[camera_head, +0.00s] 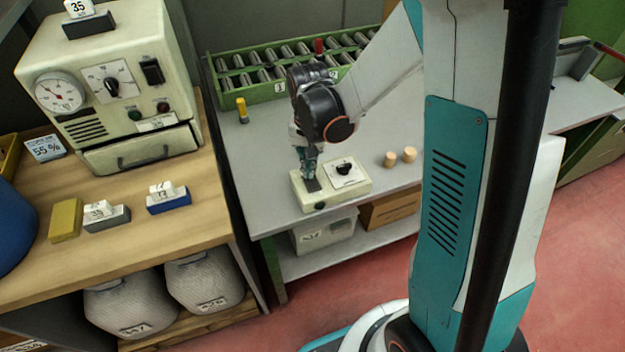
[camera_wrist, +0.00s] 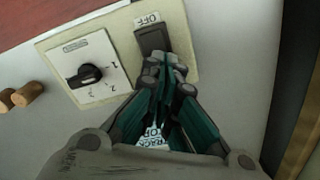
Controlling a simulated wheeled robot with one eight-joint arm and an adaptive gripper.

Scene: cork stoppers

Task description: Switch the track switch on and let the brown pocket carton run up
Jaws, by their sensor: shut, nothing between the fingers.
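The track switch is a dark rocker (camera_wrist: 152,38) on a cream control box (camera_wrist: 187,22), with an OFF label at its far end. In the head view the cream box (camera_head: 358,187) sits at the grey bench's front edge, and the dark rocker (camera_head: 313,185) shows just below my fingertips. My gripper (camera_head: 308,167) is shut and empty, pointing down at the rocker. In the wrist view its fingertips (camera_wrist: 165,68) cover the rocker's near end; contact and the rocker's tilt cannot be told. A brown box (camera_head: 391,208) is on the shelf below; I cannot tell whether it is the pocket carton.
The box also carries a dial (camera_wrist: 88,75). Two cork stoppers (camera_head: 400,157) stand right of it. A wooden table (camera_head: 190,220) with a cream instrument (camera_head: 110,75) is at left.

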